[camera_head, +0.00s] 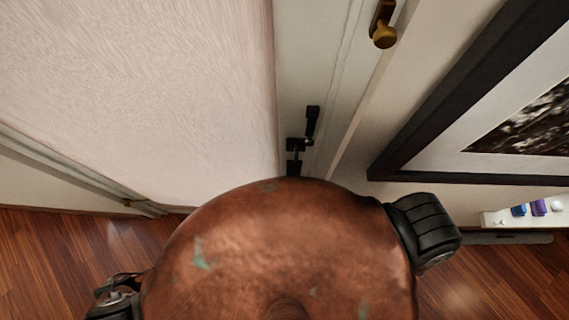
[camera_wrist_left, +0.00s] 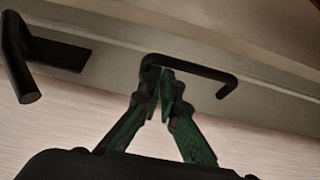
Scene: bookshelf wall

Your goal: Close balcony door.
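The pale textured panel (camera_head: 150,90) fills the left of the head view; I cannot tell whether it is the balcony door or a wall. Beside its right edge is a narrow white panel (camera_head: 330,70) with a black handle (camera_head: 312,125). The left wrist view shows a black L-shaped handle (camera_wrist_left: 205,70) up close. My left gripper (camera_wrist_left: 165,77) has its fingertips together at the left end of that bar, overlapping it in the picture. I cannot tell whether they clasp it. My right gripper is out of view.
A second black handle (camera_wrist_left: 40,55) is at the left of the wrist view. A black-framed picture (camera_head: 470,90) is on the right. Wooden floor (camera_head: 50,260) shows at the lower left and right.

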